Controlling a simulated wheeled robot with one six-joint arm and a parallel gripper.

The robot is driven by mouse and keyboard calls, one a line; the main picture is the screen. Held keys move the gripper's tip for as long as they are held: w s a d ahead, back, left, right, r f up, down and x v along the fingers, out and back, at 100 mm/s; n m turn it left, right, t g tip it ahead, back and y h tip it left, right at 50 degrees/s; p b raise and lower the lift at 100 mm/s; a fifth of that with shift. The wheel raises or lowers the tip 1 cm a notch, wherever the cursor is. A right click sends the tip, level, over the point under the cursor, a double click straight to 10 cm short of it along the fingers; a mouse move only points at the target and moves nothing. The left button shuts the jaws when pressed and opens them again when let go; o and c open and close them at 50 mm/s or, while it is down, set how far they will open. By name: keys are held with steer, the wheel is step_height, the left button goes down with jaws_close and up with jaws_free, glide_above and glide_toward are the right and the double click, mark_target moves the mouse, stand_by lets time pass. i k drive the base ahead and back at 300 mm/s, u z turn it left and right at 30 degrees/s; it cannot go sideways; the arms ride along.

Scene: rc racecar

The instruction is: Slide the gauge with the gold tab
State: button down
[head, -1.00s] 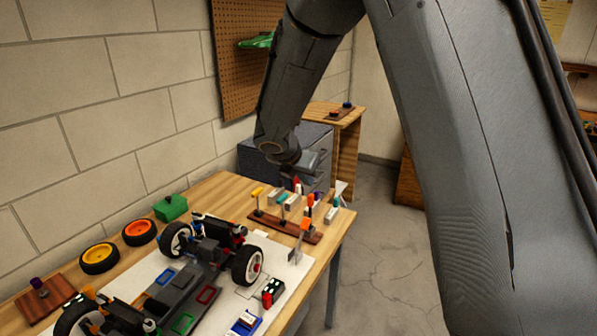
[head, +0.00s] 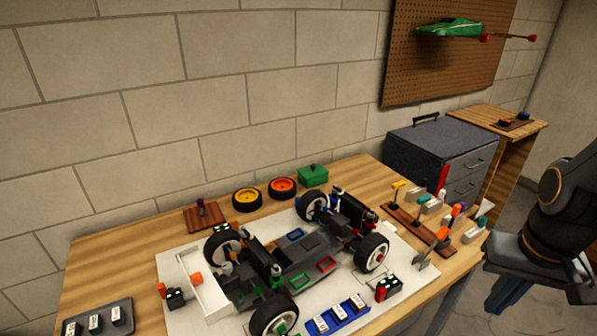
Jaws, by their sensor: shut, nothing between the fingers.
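I cannot pick out the gauge for certain. A yellow-topped piece (head: 398,186) stands at the far left end of a brown tool rack (head: 408,217) on the right of the workbench; I cannot tell if its top is the gold tab. The rack holds several upright tools with coloured ends. A flat grey piece with an orange top (head: 440,236) stands at its near end. My gripper (head: 508,290) is at the right edge, off the bench and apart from the rack.
An RC car chassis (head: 305,255) fills the middle of the white mat (head: 180,265). A blue tray (head: 338,316) lies in front of it. Two wheels (head: 283,187) and a green box (head: 313,176) sit behind. A dark drawer cabinet (head: 440,140) stands beyond the rack.

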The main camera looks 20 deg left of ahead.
mark_target(233, 224)
steer(key=u, duration=1.7)
steer(key=i, duration=0.55)
steer(key=u, duration=0.35)
